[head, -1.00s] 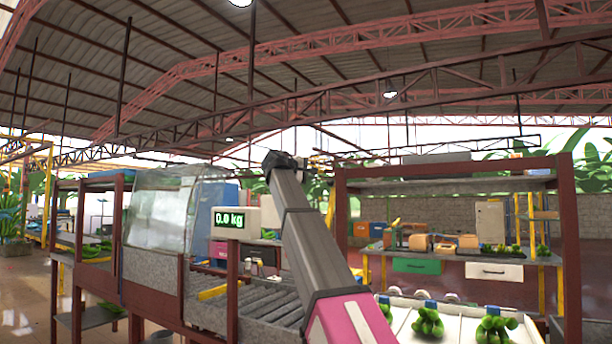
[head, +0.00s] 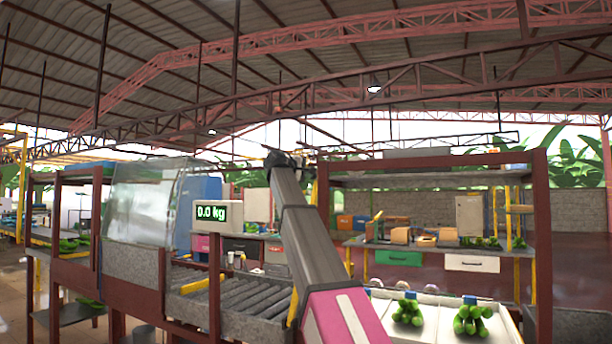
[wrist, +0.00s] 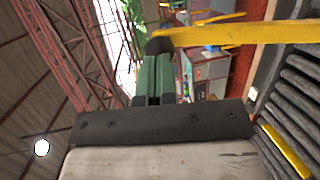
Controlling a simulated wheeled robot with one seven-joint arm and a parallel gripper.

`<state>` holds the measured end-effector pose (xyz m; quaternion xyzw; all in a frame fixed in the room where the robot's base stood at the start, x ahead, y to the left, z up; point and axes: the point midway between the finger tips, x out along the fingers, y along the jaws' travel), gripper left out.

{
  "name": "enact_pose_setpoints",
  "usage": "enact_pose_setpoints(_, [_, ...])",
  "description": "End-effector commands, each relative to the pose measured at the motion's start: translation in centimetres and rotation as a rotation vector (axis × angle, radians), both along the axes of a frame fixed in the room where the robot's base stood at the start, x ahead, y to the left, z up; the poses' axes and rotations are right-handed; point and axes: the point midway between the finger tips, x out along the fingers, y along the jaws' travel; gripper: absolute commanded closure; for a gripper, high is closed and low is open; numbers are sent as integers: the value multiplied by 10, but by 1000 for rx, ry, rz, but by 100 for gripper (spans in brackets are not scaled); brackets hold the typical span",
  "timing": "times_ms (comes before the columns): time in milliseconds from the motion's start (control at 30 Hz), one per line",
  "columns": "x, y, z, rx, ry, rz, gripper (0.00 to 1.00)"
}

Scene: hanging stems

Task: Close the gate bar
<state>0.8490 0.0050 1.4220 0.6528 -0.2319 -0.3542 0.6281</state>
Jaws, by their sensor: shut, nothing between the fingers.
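A yellow bar, which looks like the gate bar (wrist: 240,33), runs across the upper right of the wrist view, standing raised beside the rollers.
The roller conveyor (head: 235,298) lies left of my arm, with another yellow piece (head: 196,284) at its side. A scale display (head: 206,212) reads 0.0 kg. A clear screen (head: 148,205) stands farther left. A white tray (head: 440,325) with green bananas is at right, under a red-framed shelf (head: 430,180).

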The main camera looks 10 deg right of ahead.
Motion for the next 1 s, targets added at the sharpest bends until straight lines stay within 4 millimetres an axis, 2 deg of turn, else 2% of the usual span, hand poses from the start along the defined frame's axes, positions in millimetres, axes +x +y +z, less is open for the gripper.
enact_pose_setpoints(133, [13,-9,-3,14,22,-2,100])
enact_pose_setpoints(233, [35,-22,-10,41,57,-3,100])
enact_pose_setpoints(400, [73,-51,-31,75,107,-3,100])
enact_pose_setpoints(600, [102,-73,-51,78,109,-1,100])
enact_pose_setpoints(733, [108,-79,-56,78,107,-1,100])
enact_pose_setpoints(1000, [108,-79,-57,78,107,0,100])
